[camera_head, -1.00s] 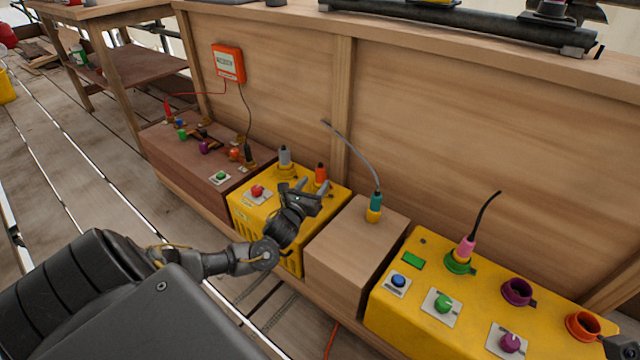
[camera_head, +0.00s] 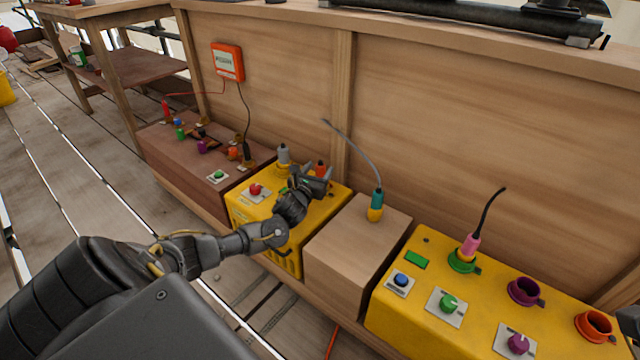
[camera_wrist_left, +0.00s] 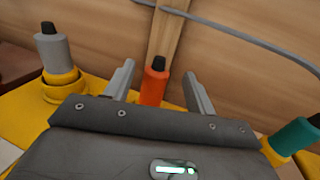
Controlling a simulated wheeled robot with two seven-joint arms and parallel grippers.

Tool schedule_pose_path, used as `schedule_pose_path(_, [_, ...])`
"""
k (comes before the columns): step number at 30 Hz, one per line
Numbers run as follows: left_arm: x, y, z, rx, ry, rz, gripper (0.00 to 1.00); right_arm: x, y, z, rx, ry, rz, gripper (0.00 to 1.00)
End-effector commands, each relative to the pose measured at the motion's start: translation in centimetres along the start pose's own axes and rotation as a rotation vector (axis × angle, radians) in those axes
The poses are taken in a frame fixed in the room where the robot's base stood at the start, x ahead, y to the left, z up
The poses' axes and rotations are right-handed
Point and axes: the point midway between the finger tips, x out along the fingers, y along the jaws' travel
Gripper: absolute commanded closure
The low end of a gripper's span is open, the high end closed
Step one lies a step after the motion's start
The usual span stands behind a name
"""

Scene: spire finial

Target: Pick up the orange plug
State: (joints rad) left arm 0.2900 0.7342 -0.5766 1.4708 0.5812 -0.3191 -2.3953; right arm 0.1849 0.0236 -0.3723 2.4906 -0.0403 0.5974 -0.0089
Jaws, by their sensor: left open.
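The orange plug (camera_head: 321,168) stands at the back of the yellow box (camera_head: 246,215), partly hidden behind my gripper in the head view. In the left wrist view the orange plug (camera_wrist_left: 154,84) has a black tip and stands upright between two open fingers. My left gripper (camera_head: 318,178) is open, with its fingers on either side of the plug as seen from the wrist; contact cannot be told. The plug's lower end is hidden by the gripper body. Only a dark piece at the right edge of the head view may be my right arm; its gripper is not seen.
A grey plug (camera_head: 283,155) stands left of the orange one on the same box. A teal and yellow plug (camera_head: 376,204) with a grey cable stands on a wooden block (camera_head: 345,250) to the right. A wooden wall (camera_head: 440,130) rises close behind. A red button (camera_head: 255,190) sits in front.

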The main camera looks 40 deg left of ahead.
Motion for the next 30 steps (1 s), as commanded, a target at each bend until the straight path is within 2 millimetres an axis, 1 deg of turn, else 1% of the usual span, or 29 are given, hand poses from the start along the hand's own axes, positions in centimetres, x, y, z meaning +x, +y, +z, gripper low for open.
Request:
schedule_pose_path(1, [0.8, 0.2, -0.7, 0.000, -0.003, 0.002, 0.45, -0.3, -0.4, -0.3, 0.009, 0.024, -0.010, 0.64])
schedule_pose_path(4, [2.1, 0.4, -1.0, -0.001, -0.003, 0.002, 0.45, 0.1, -1.2, -0.6, 0.029, 0.058, -0.030, 0.64])
schedule_pose_path(6, [3.0, 0.4, -0.8, -0.001, -0.003, 0.002, 0.45, 0.4, -1.4, -0.7, 0.035, 0.071, -0.035, 0.64])
schedule_pose_path(9, [3.9, 0.4, -0.7, 0.000, -0.002, 0.002, 0.45, 0.7, -1.6, -0.7, 0.040, 0.083, -0.040, 0.64])
schedule_pose_path(17, [4.2, 0.3, -0.5, 0.000, 0.000, -0.001, 0.45, 1.0, -1.7, -0.7, 0.042, 0.085, -0.042, 0.64])
schedule_pose_path(20, [4.1, 0.3, -0.5, 0.000, 0.000, 0.000, 0.55, 1.0, -1.7, -0.7, 0.041, 0.084, -0.041, 0.64])
schedule_pose_path(30, [4.1, 0.3, -0.5, 0.000, 0.000, 0.000, 1.00, 1.0, -1.6, -0.7, 0.041, 0.085, -0.041, 0.64])
